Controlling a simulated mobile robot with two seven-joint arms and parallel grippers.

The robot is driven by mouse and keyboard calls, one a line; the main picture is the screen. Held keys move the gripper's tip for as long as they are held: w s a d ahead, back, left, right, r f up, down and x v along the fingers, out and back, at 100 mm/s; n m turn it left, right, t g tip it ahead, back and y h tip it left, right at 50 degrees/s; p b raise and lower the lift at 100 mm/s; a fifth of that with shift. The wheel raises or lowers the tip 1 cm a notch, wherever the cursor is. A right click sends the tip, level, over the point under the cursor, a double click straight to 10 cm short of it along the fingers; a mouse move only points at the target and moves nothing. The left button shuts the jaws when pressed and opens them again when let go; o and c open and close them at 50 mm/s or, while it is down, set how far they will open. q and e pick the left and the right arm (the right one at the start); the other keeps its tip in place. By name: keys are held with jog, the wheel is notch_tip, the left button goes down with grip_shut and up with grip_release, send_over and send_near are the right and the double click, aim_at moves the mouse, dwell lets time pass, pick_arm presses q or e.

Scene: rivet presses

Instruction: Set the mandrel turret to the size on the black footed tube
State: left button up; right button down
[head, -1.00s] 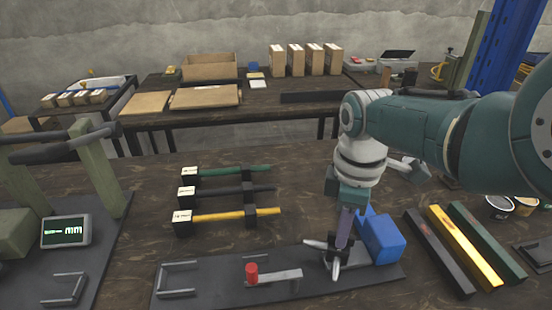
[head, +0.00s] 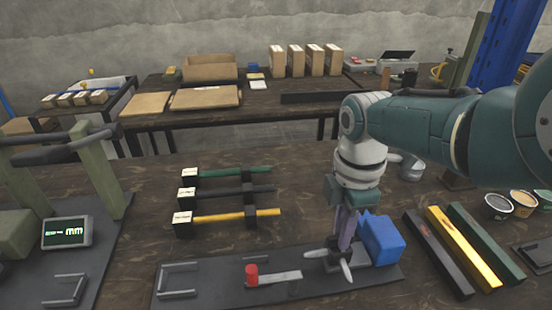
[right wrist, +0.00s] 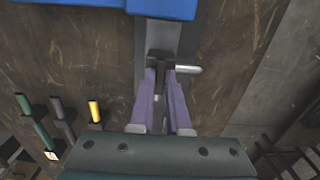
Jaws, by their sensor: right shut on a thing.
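The mandrel turret (head: 346,269) has pale metal prongs and sits on a dark base plate, in front of a blue block (head: 381,240). My right gripper (head: 341,246) is lowered onto it, fingers shut on its middle. In the right wrist view the fingers (right wrist: 164,72) close around the dark hub, and one silver prong (right wrist: 188,69) sticks out to the right. The black footed tube (head: 264,189) lies between a green and a yellow tube. The writing on its white-faced foot (head: 187,192) is too small to read. My left gripper is out of view.
On the base plate (head: 215,280) stand a lever with a red knob (head: 251,274) and a metal handle. A small display (head: 66,232) at left reads "mm", its figure unclear. Black, yellow and green bars lie at right, beside small cups (head: 523,201).

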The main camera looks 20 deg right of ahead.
jog(key=c, duration=0.9)
grip_release()
notch_tip(320, 180, up, 10)
jog(key=p, duration=0.7)
